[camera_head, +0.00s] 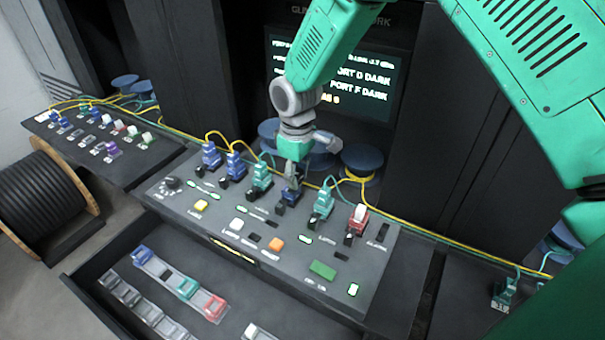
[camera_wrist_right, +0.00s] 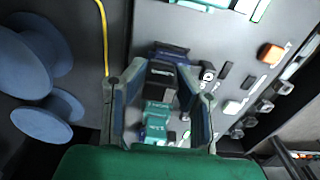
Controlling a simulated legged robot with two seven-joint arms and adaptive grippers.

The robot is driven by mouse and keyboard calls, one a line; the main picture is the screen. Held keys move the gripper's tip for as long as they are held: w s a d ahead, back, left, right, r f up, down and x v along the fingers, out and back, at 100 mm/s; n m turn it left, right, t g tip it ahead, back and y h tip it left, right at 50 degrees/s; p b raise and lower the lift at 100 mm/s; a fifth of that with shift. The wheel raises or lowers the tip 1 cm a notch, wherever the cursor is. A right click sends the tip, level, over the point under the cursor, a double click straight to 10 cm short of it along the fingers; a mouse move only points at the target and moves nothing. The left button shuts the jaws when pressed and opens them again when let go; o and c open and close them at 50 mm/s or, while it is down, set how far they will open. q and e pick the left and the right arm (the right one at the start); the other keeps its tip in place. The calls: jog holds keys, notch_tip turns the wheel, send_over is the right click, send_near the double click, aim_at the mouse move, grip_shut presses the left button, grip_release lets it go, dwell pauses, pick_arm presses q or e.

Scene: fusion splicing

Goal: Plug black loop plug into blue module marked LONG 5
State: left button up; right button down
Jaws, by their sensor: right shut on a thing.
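My right gripper (camera_head: 292,178) reaches down onto the console's row of modules, its fingers shut on a black plug (camera_wrist_right: 160,76). The wrist view shows the plug between the two fingers (camera_wrist_right: 158,92), against a dark blue module (camera_wrist_right: 168,49). In the head view this blue module (camera_head: 289,197) sits under the fingertips, partly hidden by them. I cannot tell whether the plug is fully seated. The LONG 5 marking is not readable. A teal module (camera_wrist_right: 157,114) is beside the plug in the wrist view. My left gripper is out of view.
The sloped console (camera_head: 180,212) carries more blue modules (camera_head: 210,155), teal modules (camera_head: 322,204) and a red one (camera_head: 357,217), close on both sides. Yellow cable (camera_head: 440,237) runs behind them. An open drawer (camera_head: 75,282) lies in front. Blue spools (camera_wrist_right: 45,118) stand behind the console.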

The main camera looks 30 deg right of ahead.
aim_at(285, 191)
jog(key=shift+a+r, duration=0.15)
jog(key=shift+a, duration=0.85)
jog(key=shift+d+f, duration=0.2)
jog(key=shift+d, duration=0.2)
jog(key=shift+a, duration=0.1)
jog(key=shift+a+r, duration=0.15)
jog(key=shift+a, duration=0.75)
jog(key=shift+d+p, duration=0.4)
jog(key=shift+d, duration=0.95)
jog(key=shift+a, duration=0.35)
jog(key=shift+d+f, duration=0.4)
jog(key=shift+d, duration=0.05)
jog(key=shift+s+a+f, duration=0.25)
jog(key=shift+a+f, duration=0.15)
jog(key=shift+f, duration=0.05)
jog(key=c, duration=1.2)
grip_release()
jog(key=shift+w, duration=0.15)
jog(key=shift+d, duration=0.35)
